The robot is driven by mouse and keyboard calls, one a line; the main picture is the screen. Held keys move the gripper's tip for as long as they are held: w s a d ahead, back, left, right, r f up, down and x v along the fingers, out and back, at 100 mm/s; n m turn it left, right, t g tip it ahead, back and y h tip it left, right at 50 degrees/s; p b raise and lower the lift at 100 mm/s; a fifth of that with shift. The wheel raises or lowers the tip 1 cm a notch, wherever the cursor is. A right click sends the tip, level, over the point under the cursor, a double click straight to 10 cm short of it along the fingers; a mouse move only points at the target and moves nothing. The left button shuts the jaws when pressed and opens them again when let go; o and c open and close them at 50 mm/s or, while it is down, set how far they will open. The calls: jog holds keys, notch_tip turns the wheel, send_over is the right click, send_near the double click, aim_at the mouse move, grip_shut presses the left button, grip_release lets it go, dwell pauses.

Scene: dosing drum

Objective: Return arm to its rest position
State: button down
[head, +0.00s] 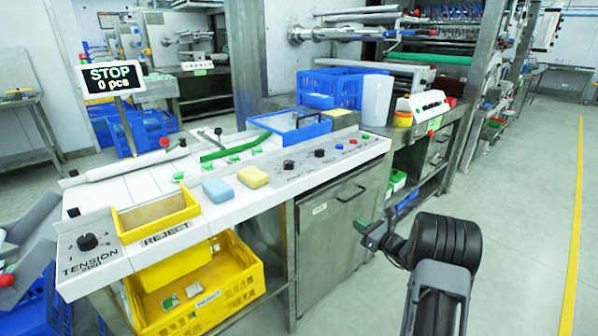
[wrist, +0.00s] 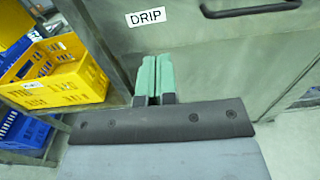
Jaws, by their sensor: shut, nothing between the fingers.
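My gripper (wrist: 152,78) is shut and empty, its two green fingers pressed together in the wrist view. It is in front of the grey metal cabinet (wrist: 200,60) with the DRIP label. In the head view my arm is at the lower right, and my gripper (head: 366,229) hangs beside the cabinet (head: 335,225), below the counter edge. From these views I cannot tell how close the fingers are to the cabinet.
A white control counter (head: 235,205) holds a blue sponge (head: 217,190), a yellow sponge (head: 253,177), a blue tray (head: 290,125) and a yellow REJECT bin (head: 155,215). A yellow crate (head: 235,290) is below. The floor (head: 520,220) at the right is clear.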

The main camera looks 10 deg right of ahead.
jog(key=s+a+f+n+g+y, duration=0.1)
jog(key=s+a+f+n+g, duration=0.3)
jog(key=f+n, duration=0.1)
jog(key=s+a+r+n+g+h+p, duration=0.1)
jog(key=s+a+r+n+g+p, duration=0.6)
jog(key=s+n+g, duration=0.4)
jog(key=s+a+r+n+t+h+p, duration=0.1)
jog(key=s+a+r+n+h+p, duration=0.1)
jog(key=r, duration=0.8)
jog(key=s+a+r+n+t+h+p, duration=0.1)
jog(key=s+a+r+n+h+p, duration=0.1)
jog(key=s+r+n+h+p, duration=0.2)
jog(key=s+a+r+n+h+p, duration=0.2)
jog(key=s+r+n+p, duration=0.6)
jog(key=r, duration=0.8)
jog(key=s+p, duration=0.1)
jog(key=p, duration=0.2)
jog(key=shift+a+r+t+h, duration=0.2)
jog(key=shift+t+h, duration=0.2)
